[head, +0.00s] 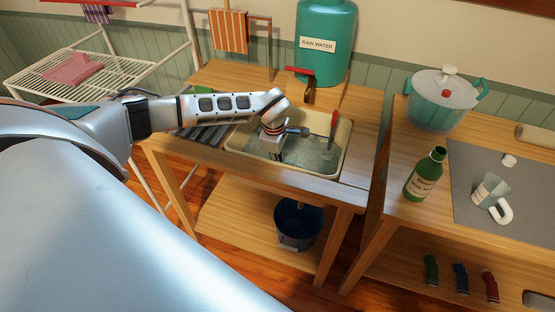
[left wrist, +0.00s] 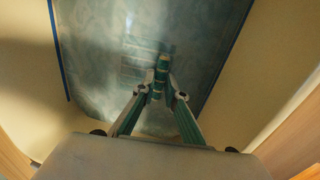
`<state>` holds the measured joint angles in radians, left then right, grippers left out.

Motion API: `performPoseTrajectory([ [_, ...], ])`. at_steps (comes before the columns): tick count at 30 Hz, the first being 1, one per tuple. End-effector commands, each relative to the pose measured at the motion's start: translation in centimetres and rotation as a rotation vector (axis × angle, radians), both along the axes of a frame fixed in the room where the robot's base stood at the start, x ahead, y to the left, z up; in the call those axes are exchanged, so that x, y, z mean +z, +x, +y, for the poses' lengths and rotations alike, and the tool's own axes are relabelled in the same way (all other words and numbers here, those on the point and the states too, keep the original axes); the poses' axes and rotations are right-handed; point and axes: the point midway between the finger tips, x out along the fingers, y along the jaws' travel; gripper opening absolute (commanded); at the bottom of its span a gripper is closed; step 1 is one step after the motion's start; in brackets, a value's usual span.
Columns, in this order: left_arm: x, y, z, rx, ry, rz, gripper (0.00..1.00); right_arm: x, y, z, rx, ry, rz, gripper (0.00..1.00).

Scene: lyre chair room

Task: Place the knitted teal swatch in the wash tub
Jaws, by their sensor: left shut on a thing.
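The wash tub (head: 344,137) is a cream basin set in the wooden stand, holding cloudy grey-blue water (head: 310,160). Its inner wall shows in the left wrist view (left wrist: 32,85). My left gripper (head: 272,154) reaches down from the left over the tub's left half. In the left wrist view my left gripper (left wrist: 157,94) is shut on a narrow teal striped thing, the knitted teal swatch (left wrist: 162,68), seen end-on against the water. I cannot tell whether it touches the water. In the head view the swatch is hidden. My right gripper is not in view.
A teal rain water container (head: 325,45) with a tap (head: 308,88) stands behind the tub. A red-handled tool (head: 333,122) leans at the tub's right. A dark bucket (head: 298,224) sits below. The right table holds a green bottle (head: 424,175) and a teal pot (head: 437,105).

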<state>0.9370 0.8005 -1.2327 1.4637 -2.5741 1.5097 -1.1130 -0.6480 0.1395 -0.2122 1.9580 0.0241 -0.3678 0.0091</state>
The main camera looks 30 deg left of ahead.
Motion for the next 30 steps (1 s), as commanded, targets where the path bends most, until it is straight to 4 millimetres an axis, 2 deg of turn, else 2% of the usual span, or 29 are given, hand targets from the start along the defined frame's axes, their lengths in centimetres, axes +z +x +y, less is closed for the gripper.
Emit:
performPoseTrajectory([
  [2, -0.3, 0.0, 0.0, 0.0, 0.001, 0.0, 0.0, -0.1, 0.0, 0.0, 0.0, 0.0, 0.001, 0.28],
  [3, -0.2, 0.0, 0.0, 0.0, 0.0, 0.0, 0.22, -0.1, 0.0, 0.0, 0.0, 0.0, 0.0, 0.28],
  [4, -0.2, 0.0, 0.0, 0.0, 0.0, 0.0, 0.29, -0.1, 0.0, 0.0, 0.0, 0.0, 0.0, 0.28],
  [13, -0.2, 0.0, 0.0, 0.0, 0.0, 0.001, 0.29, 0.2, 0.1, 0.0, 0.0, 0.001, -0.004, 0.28],
  [17, 0.4, 0.0, 0.0, 0.0, 0.0, -0.001, 0.29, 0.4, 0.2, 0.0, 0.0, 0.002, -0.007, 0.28],
  [20, 1.7, -0.1, 0.0, 0.0, 0.001, -0.003, 0.29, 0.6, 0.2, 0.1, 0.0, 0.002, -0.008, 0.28],
  [30, 8.4, -1.2, -0.3, 0.0, 0.0, -0.004, 0.29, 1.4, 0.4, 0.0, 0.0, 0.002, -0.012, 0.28],
])
